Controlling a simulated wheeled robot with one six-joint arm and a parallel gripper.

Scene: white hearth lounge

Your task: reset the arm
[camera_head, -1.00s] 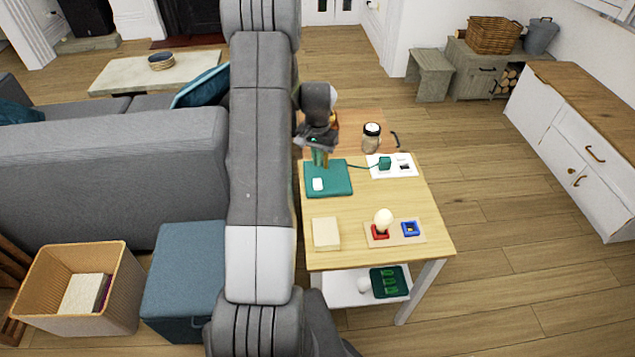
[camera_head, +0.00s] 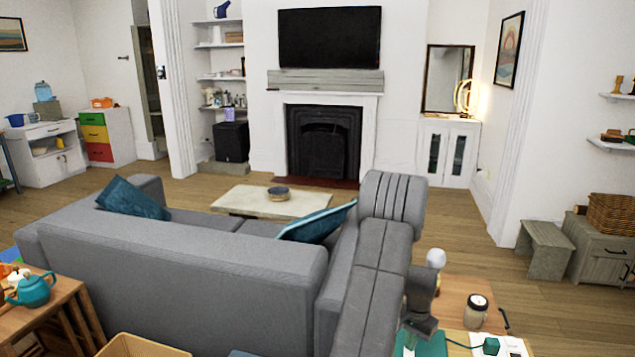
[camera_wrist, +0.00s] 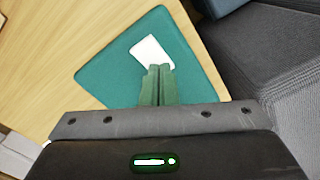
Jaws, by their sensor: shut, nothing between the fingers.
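My gripper (camera_wrist: 157,88) is shut and empty in the wrist view, its green fingers together. The fingertips point down over a teal mat (camera_wrist: 115,68) and overlap the lower edge of a small white block (camera_wrist: 150,50) on it. I cannot tell whether they touch it. In the head view my arm reaches forward at lower right. The gripper end hangs over the near table, where part of the teal mat (camera_head: 432,347) shows at the bottom edge. The fingertips are hard to make out there.
A grey sofa (camera_head: 180,268) lies to the left, with a low table (camera_head: 240,203) beyond. Wooden floor (camera_head: 465,240) is open behind the near table.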

